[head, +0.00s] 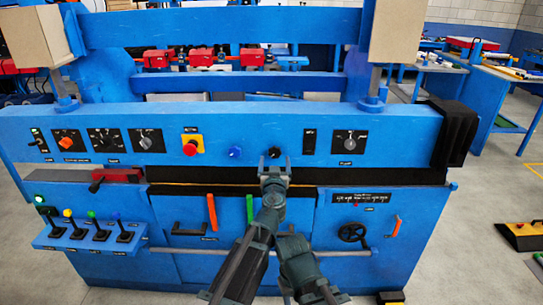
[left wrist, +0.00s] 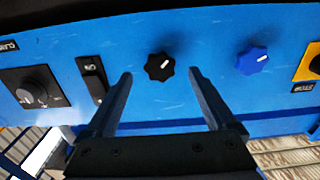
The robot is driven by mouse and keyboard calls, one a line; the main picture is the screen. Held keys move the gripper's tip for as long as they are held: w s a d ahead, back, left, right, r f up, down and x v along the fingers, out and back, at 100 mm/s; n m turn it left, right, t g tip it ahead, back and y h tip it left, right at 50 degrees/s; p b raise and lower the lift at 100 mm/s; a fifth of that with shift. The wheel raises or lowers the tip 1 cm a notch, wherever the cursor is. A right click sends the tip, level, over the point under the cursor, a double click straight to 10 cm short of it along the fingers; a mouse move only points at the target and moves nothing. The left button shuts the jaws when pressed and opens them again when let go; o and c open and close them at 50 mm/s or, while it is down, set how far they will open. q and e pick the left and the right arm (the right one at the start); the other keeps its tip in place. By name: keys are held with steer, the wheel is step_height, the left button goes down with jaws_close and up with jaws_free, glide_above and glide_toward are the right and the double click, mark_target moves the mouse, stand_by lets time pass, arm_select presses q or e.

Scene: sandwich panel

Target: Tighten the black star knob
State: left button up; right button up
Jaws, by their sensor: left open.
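The black star knob (head: 274,152) is on the blue front beam of the machine, right of the blue knob (head: 235,152). In the left wrist view the star knob (left wrist: 159,67) has a lobed rim and a white pointer mark. My left gripper (head: 275,162) is open and empty, directly in front of the star knob. In the left wrist view its two fingers (left wrist: 160,82) point at the panel, one on either side of the knob, with clear gaps. I cannot tell how far the fingertips are from the panel.
The red emergency button (head: 190,147) on a yellow plate is further left on the beam. A black rocker switch (head: 310,141) and a rotary selector (head: 349,141) are to the right. Several coloured levers (head: 84,229) stand at the lower left. A handwheel (head: 352,233) is below right.

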mark_target(275, 154)
arm_select(q)
steer(key=w, duration=0.3)
steer(key=shift+w, duration=0.2)
arm_select(e)
steer(key=shift+w+a, duration=0.25)
steer(key=shift+w, duration=0.1)
arm_select(q)
steer(key=c, duration=1.3)
steer(key=shift+c, duration=0.2)
